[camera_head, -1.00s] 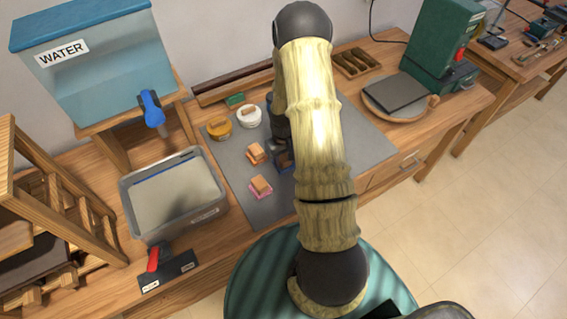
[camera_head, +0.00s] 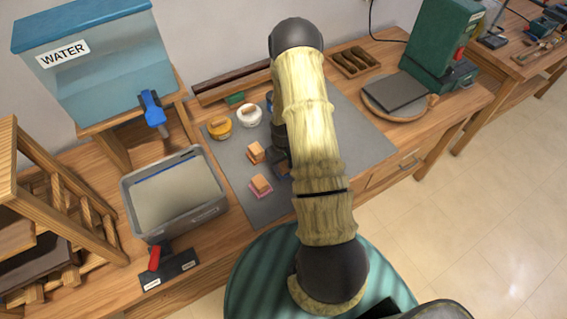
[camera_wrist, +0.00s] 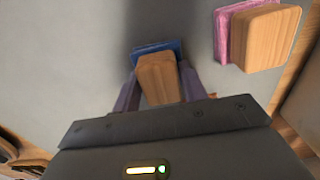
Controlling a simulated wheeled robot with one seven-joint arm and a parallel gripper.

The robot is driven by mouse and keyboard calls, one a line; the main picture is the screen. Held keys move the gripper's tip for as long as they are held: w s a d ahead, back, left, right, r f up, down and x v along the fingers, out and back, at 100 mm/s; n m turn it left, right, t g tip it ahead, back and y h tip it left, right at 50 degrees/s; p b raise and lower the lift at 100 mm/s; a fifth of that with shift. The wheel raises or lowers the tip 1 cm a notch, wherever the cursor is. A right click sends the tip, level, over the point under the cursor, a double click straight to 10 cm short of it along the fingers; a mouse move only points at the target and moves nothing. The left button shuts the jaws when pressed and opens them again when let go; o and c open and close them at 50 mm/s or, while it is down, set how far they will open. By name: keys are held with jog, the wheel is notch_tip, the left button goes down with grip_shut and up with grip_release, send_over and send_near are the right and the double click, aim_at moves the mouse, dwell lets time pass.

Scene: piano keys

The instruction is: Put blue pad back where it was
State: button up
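The blue pad (camera_wrist: 152,47) has a wooden block handle (camera_wrist: 160,78) and shows in the wrist view between the fingers of my gripper (camera_wrist: 160,72). The fingers lie close against both sides of the handle and appear shut on it. In the head view my arm hides most of the gripper and the blue pad; only a small part of the pad (camera_head: 283,169) shows beside the arm. It is over the grey mat (camera_head: 266,210), near the pink pad. Whether the pad touches the mat is unclear.
The pink pad (camera_head: 261,187) is close by; it also shows in the wrist view (camera_wrist: 224,35). An orange pad (camera_head: 256,152) lies behind it. Yellow (camera_head: 219,128) and white (camera_head: 249,116) round pots stand farther back. A grey tub (camera_head: 215,207) is left of the mat.

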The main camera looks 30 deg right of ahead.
aim_at(283, 163)
jog(key=shift+o, duration=1.3)
jog(key=shift+r, duration=0.1)
notch_tip(283, 163, up, 12)
jog(key=b, duration=0.2)
jog(key=shift+b, duration=0.4)
